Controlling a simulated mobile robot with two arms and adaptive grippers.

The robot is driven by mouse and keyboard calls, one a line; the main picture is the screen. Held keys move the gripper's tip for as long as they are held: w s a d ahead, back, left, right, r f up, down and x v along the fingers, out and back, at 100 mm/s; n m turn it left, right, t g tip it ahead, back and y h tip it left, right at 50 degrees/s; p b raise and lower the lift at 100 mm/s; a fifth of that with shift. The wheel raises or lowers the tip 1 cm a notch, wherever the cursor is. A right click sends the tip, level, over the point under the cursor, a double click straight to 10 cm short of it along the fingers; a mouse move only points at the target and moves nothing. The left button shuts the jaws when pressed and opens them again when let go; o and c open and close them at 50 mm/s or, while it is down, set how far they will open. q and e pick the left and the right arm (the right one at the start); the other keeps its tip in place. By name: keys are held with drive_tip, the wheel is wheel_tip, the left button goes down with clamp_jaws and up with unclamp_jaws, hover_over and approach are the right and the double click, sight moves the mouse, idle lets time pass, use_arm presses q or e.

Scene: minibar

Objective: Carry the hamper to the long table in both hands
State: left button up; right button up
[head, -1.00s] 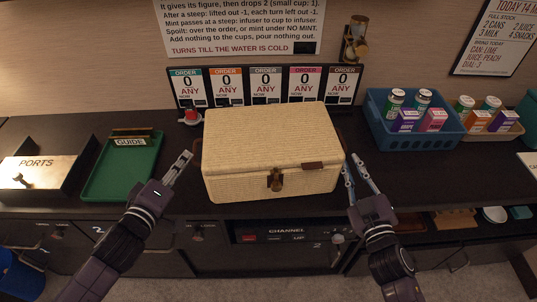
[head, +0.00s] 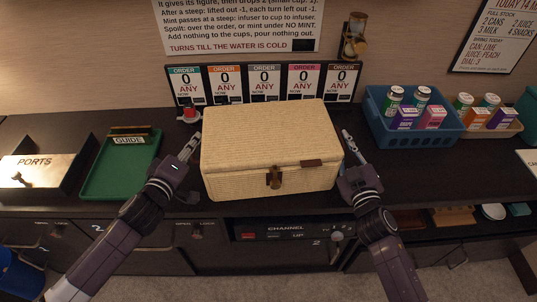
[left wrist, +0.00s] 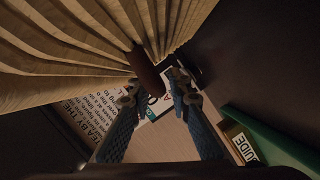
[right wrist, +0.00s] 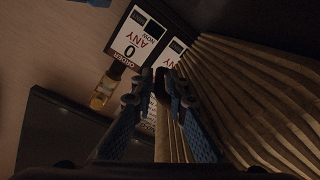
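The hamper (head: 268,150) is a cream wicker box with a shut lid and a front clasp. It stands on the dark counter in the head view. My left gripper (head: 194,146) is at its left side, and my right gripper (head: 346,142) is at its right side. In the left wrist view, a brown handle (left wrist: 149,72) on the ribbed side lies between my open fingers. In the right wrist view, a dark handle (right wrist: 159,82) shows near and between my fingertips, which are apart. The fingertips are partly hidden in the head view. The long table cannot be identified.
A green tray (head: 96,180) and a PORTS box (head: 40,172) stand on the left of the counter (head: 410,180). A blue crate (head: 415,133) with cans and cartons is close on the right. Order cards (head: 266,82) and a red button (head: 188,114) are behind.

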use_arm(q)
drive_tip(key=shift+c, duration=0.3)
clamp_jaws()
drive_tip(key=shift+w+r, duration=0.1)
drive_tip(key=shift+r, duration=0.15)
